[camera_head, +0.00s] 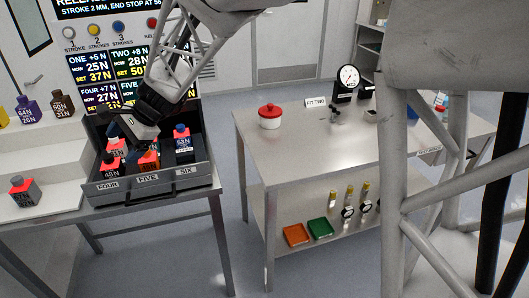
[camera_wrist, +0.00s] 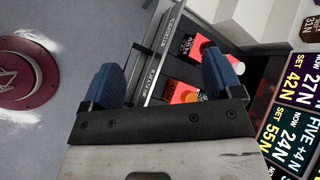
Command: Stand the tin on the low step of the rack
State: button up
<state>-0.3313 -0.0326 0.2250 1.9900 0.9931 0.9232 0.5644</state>
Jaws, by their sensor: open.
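A white pot with a red lid (camera_head: 270,117), the only thing I see that looks like a tin, stands upright on the metal table. The white stepped rack (camera_head: 52,160) is at the left, with a grey red-topped block (camera_head: 25,193) on its low step. My gripper (camera_head: 128,133) is over the dark compartment box, left of the pot and well apart from it. In the wrist view my blue fingers (camera_wrist: 163,78) are spread wide, with nothing visible held between them. The pot is not clearly visible in the wrist view.
The dark box (camera_head: 147,194), labelled FOUR, FIVE and SIX, holds several labelled blocks below my gripper. Purple (camera_head: 28,111) and dark (camera_head: 62,104) bottles stand on a higher rack step. A dial gauge (camera_head: 347,80) stands at the table's back. A maroon disc (camera_wrist: 24,75) lies left in the wrist view.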

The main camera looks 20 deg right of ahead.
jog(key=s+d+n+t+h, duration=0.2)
jog(key=s+d+n+h, duration=0.7)
jog(key=s+d, duration=2.2)
jog(key=d, duration=0.2)
jog(key=shift+s+d+n, duration=0.15)
jog(key=shift+d+n, duration=0.15)
jog(key=shift+d, duration=0.1)
jog(key=shift+f, duration=0.1)
